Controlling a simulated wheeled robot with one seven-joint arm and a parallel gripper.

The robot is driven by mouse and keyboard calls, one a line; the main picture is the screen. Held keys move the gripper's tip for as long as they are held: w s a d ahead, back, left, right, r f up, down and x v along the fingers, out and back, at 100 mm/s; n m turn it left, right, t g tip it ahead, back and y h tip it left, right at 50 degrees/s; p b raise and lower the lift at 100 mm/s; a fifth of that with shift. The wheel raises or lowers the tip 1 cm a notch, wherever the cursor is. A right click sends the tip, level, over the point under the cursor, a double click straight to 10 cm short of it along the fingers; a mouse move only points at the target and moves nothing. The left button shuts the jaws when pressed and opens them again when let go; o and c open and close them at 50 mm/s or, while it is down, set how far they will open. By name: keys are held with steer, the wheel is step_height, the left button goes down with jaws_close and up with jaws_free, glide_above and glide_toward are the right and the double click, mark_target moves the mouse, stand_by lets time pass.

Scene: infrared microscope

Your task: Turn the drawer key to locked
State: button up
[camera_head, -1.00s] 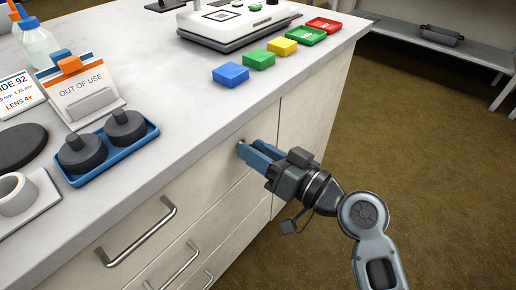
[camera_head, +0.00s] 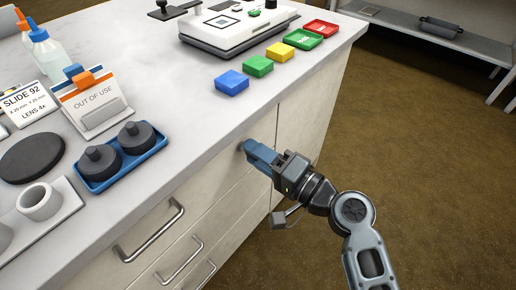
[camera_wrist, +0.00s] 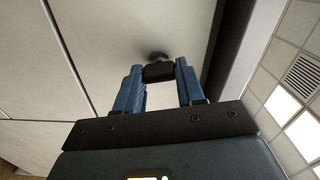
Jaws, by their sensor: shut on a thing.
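The drawer key (camera_wrist: 159,72) shows in the wrist view as a dark bow between my fingertips, with a round lock behind it on the pale drawer front. My gripper (camera_head: 250,147) has blue fingers and is shut on the key at the upper part of the cabinet front, just under the worktop edge. In the wrist view my gripper (camera_wrist: 160,76) has one finger on each side of the key. In the head view the key is hidden by the fingers. The drawer front (camera_head: 200,187) with a metal handle (camera_head: 150,232) lies to the left.
The worktop (camera_head: 190,120) above holds blue, green, yellow and red boxes, a blue tray (camera_head: 158,147) with dark weights, an out-of-use sign (camera_head: 93,101) and bottles. More drawer handles are below. The floor to the right is clear.

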steer(key=shift+w+d+m+p, duration=0.1)
steer(key=shift+m+p, duration=0.35)
steer(key=shift+m, duration=0.65)
steer(key=o, duration=1)
steer(key=shift+o, duration=0.2)
steer(key=v, duration=0.7)
steer(key=shift+s+d+p, duration=0.3)
steer(key=shift+p, duration=0.05)
steer(key=shift+f, duration=0.1)
